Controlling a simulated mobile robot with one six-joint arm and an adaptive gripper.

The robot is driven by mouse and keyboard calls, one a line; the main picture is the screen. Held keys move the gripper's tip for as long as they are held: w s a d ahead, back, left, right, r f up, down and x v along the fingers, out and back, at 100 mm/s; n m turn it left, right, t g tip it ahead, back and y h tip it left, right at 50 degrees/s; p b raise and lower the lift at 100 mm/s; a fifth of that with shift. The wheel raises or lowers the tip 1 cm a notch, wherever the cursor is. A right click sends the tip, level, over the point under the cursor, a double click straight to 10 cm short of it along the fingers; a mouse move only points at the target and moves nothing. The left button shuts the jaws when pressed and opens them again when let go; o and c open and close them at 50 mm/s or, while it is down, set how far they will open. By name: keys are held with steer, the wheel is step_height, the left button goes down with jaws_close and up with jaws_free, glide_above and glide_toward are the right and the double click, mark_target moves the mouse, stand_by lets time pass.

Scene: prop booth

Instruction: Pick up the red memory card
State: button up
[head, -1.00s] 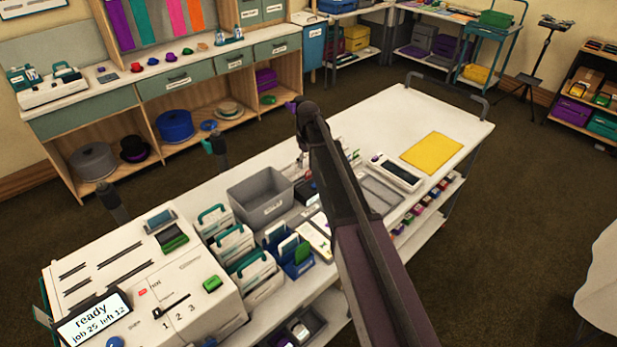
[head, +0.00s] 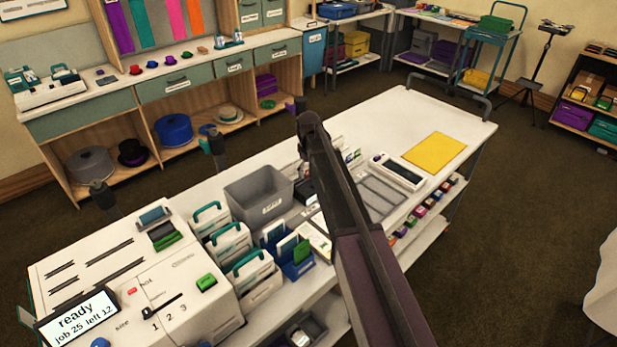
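I cannot make out a red memory card for certain in the head view. A row of small coloured items (head: 420,213), some of them red, sits along the right side of the white cart (head: 390,120), too small to identify. My arm reaches up across the middle of the view over the cart. My gripper does not show; the arm hides part of the cart top behind it.
On the cart are a grey bin (head: 259,195), white holders with teal handles (head: 228,242), a blue holder (head: 298,262), a grey tray (head: 380,195), a yellow sheet (head: 434,152) and a white machine (head: 150,275). The cart's far end is mostly clear.

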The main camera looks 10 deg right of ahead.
mark_target(309, 177)
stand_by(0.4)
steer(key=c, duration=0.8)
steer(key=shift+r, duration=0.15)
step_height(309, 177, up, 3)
steer(key=p, duration=0.2)
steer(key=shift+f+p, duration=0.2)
steer(key=shift+p, duration=0.2)
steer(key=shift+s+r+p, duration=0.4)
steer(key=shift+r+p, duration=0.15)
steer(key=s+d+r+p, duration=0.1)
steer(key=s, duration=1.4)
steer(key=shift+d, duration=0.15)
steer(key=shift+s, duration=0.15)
